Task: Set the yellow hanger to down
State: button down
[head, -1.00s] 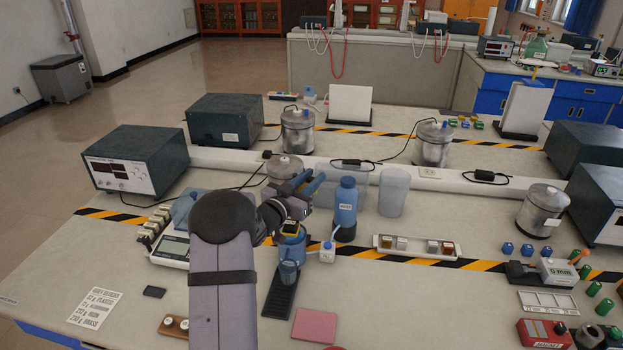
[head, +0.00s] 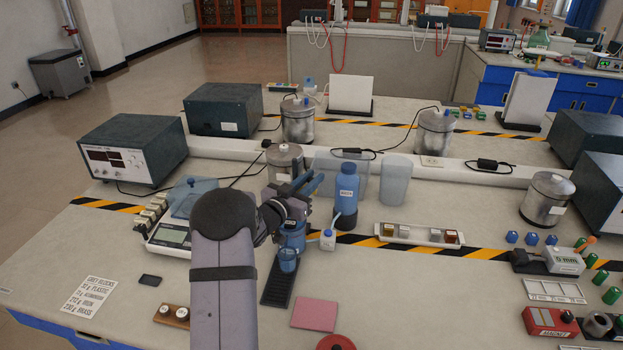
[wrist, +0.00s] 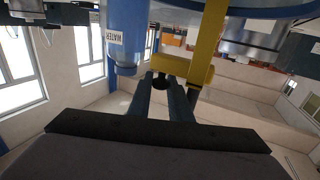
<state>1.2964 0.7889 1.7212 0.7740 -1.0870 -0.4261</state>
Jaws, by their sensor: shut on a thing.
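The yellow hanger (wrist: 208,45) shows close up in the wrist view as an upright bar with a short crosspiece at its lower end. My gripper's two blue-grey fingers (wrist: 165,95) are shut at this crosspiece, with a dark round knob between them. In the head view my gripper (head: 312,184) is above the blue vessel (head: 293,237), left of the blue water bottle (head: 346,200). The hanger cannot be made out there, as my arm and gripper cover that area. The hanger's far end is outside the wrist view.
Translucent containers (head: 395,180) stand behind and right of the bottle. A scale (head: 168,236) is on the left, and a tray of small blocks (head: 420,234) on the right. A pink pad (head: 314,314) lies in front.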

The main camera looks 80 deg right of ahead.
jog(key=c, duration=1.9)
grip_release()
jog(key=shift+c, duration=0.2)
jog(key=b+v, duration=0.2)
jog(key=v, duration=0.5)
jog(key=shift+a, duration=0.2)
